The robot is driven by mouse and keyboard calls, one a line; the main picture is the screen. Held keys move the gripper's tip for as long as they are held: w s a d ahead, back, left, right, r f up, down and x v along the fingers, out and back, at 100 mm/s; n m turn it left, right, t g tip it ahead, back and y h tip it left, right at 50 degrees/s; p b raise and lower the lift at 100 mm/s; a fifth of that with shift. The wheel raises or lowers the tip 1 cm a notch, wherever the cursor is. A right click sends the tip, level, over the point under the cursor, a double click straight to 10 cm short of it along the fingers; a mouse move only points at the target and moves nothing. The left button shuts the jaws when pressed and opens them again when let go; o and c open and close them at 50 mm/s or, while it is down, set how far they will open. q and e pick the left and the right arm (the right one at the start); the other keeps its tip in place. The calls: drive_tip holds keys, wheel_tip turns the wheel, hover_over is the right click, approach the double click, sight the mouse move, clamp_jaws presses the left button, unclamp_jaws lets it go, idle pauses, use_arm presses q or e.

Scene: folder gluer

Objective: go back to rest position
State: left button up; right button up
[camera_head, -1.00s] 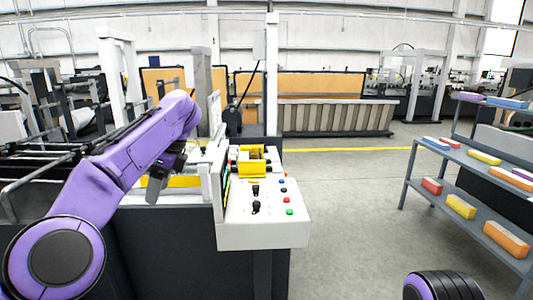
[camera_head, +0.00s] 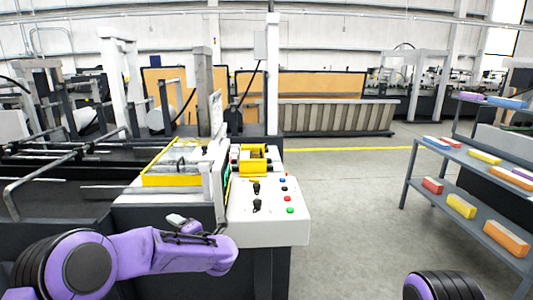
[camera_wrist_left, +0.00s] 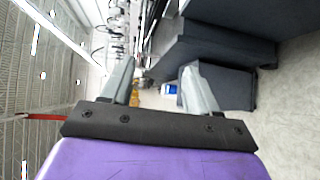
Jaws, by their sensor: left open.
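My left arm (camera_head: 165,250) is low at the bottom left of the head view, in front of the folder gluer. Part of my left gripper (camera_head: 180,221) shows just above the forearm, mostly hidden by the arm. In the left wrist view my left gripper (camera_wrist_left: 157,90) has its two grey fingers well apart, with nothing between them. The control panel (camera_head: 265,212), with black knobs and coloured buttons, is right of the left forearm. My right gripper is not in view; only a black rounded part of my right arm shows at the bottom right.
A yellow-framed tray (camera_head: 150,180) sits on the machine, and a yellow box (camera_head: 252,160) is behind the panel's knobs. A grey shelf (camera_head: 430,178) with coloured blocks stands at the right. The floor (camera_head: 350,200) between panel and shelf is clear.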

use_arm(q)
drive_tip(key=s+d+f+m+h, duration=0.1)
drive_tip(key=s+f+m+h, duration=0.3)
drive_tip(key=s+f+m, duration=0.75)
drive_tip(key=s+f+m+h, duration=0.55)
drive_tip(key=s+f, duration=0.35)
drive_tip(key=f, duration=0.5)
drive_tip(key=s+a+f+m+g, duration=0.1)
drive_tip(key=s+f+g, duration=0.1)
drive_tip(key=s, duration=0.7)
drive_tip(key=s+a+f+m+g, duration=0.2)
drive_tip(key=s, duration=0.7)
drive_tip(key=s+a+f+m+g, duration=0.1)
drive_tip(key=s+a+f+g, duration=0.1)
drive_tip(key=s, duration=0.7)
drive_tip(key=shift+s+f+m+g, duration=0.2)
drive_tip(key=shift+f+m+g, duration=0.2)
drive_tip(key=shift+g, duration=0.2)
